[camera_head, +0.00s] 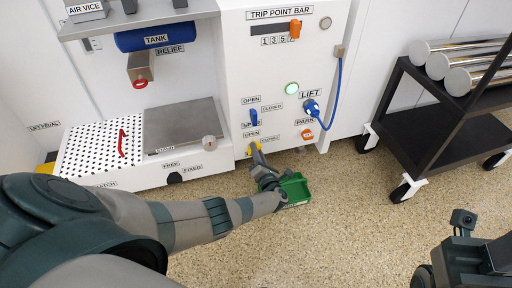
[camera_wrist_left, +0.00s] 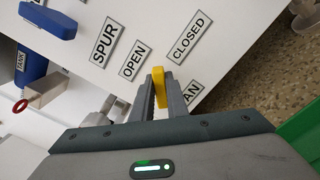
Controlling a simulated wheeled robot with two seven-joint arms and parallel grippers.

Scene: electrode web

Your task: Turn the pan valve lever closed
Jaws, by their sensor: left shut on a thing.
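The pan valve lever is yellow and sits low on the white panel; it shows in the head view (camera_head: 249,151) and, larger, in the left wrist view (camera_wrist_left: 159,88). My left gripper (camera_head: 256,152) is shut on it, one grey finger on each side in the left wrist view (camera_wrist_left: 160,92). In that view the lever lies below the gap between the OPEN label (camera_wrist_left: 132,60) and the CLOSED label (camera_wrist_left: 188,38). The PAN label (camera_wrist_left: 190,94) is partly hidden by a finger. Dark parts of my right arm (camera_head: 470,252) show at the bottom right; its jaws are not clear.
The blue spur lever (camera_head: 254,117) is just above the yellow one. A green open box (camera_head: 296,188) is close beside my left wrist. A blue plug with cable (camera_head: 312,108) is to the right. A black wheeled cart (camera_head: 440,135) stands further right. Speckled floor between is clear.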

